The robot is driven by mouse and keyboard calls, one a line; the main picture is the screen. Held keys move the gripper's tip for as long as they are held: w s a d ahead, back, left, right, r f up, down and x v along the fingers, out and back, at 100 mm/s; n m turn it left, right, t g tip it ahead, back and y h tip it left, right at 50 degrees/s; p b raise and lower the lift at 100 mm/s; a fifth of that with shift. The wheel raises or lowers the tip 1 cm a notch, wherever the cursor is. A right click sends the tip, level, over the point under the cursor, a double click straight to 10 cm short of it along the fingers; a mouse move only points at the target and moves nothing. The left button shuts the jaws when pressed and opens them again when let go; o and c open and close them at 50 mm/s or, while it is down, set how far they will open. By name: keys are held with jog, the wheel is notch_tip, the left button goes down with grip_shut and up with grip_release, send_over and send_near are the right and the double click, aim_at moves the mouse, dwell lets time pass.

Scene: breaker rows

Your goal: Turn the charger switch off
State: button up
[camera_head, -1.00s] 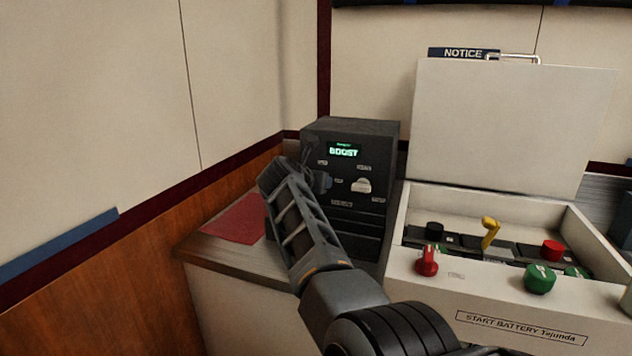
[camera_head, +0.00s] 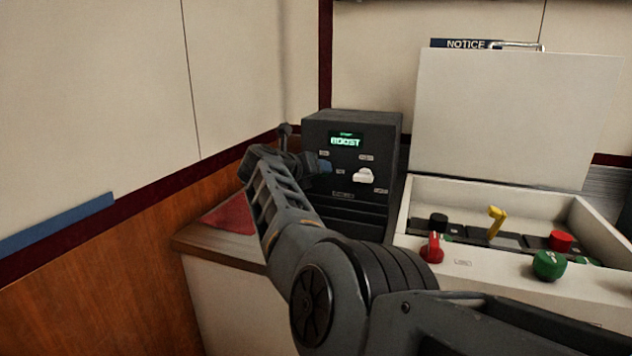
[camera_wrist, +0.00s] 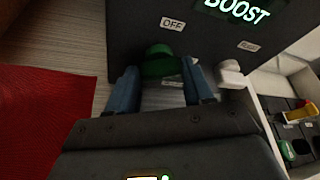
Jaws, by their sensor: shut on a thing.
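The charger is a dark box (camera_head: 385,140) on the counter, with a green display reading BOOST. In the wrist view its front face (camera_wrist: 135,20) shows an OFF label (camera_wrist: 172,23) above a green knob (camera_wrist: 160,58). My gripper (camera_wrist: 160,76) has its blue fingers on either side of this green knob and is shut on it. In the head view my gripper (camera_head: 320,166) reaches the left part of the charger front and hides the green knob. A white knob (camera_head: 363,177) sits to its right; it also shows in the wrist view (camera_wrist: 230,73).
To the right stands a white battery box (camera_head: 440,205) with its lid (camera_head: 515,120) raised. It carries a red switch (camera_head: 432,248), a yellow lever (camera_head: 495,221) and a green knob (camera_head: 549,265). A red sheet (camera_head: 232,216) lies left of the charger.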

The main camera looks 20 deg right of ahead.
jog(key=n+b, duration=0.1)
jog(key=b, duration=0.2)
jog(key=f+n+h+b, duration=0.1)
jog(key=b, duration=0.2)
jog(key=shift+w+a, duration=0.1)
jog(key=shift+a, duration=0.1)
jog(key=shift+n+g+h+b, duration=0.3)
jog(key=shift+n+h+b, duration=0.25)
jog(key=shift+b, duration=0.65)
jog(key=shift+r+n+b, duration=0.2)
jog(key=shift+n+b, duration=0.05)
jog(key=shift+b, duration=0.15)
jog(key=o, duration=1)
jog(key=shift+o, duration=0.2)
jog(key=shift+r+p, duration=0.1)
jog(key=shift+p, duration=0.25)
